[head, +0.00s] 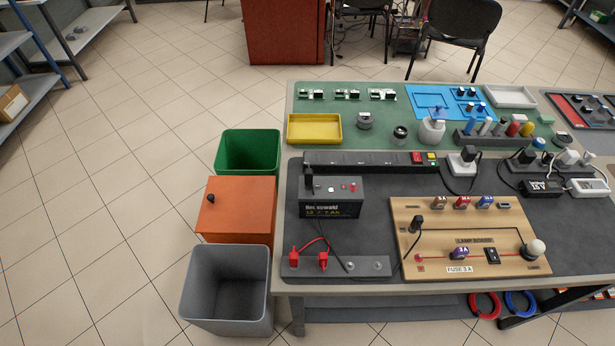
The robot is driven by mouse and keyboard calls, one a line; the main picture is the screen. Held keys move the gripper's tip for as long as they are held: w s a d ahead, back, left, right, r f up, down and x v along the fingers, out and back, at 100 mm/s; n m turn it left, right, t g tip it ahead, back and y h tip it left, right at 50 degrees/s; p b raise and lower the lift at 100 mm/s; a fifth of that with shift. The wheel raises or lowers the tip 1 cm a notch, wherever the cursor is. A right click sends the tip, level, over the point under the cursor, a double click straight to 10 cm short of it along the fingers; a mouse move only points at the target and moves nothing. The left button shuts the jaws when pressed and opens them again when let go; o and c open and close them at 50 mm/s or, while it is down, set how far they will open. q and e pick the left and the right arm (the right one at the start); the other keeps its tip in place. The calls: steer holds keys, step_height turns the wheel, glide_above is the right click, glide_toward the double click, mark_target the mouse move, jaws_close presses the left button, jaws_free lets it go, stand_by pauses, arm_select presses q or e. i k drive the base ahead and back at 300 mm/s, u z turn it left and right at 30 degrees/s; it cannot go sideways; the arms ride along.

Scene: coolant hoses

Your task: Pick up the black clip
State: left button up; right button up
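A small black clip-like piece (417,223) stands on the left part of the wooden lamp board (520,212), with a thin black lead by it. Another upright black piece (309,179) stands at the left end of the dark battery box (331,197). I cannot tell for sure which of the two is the black clip. Two red clips (294,257) joined by a red lead stand on a grey strip (363,267) with several round posts, in front of the battery box. Neither of my grippers is in view.
A black power strip (370,160) runs behind the battery box. A yellow tray (315,129) and several small parts lie on the green mat. Green (249,152), orange (236,209) and grey (226,291) bins stand left of the table.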

mark_target(309, 174)
steer(key=u, duration=0.75)
steer(key=k, duration=0.65)
steer(key=u, duration=0.3)
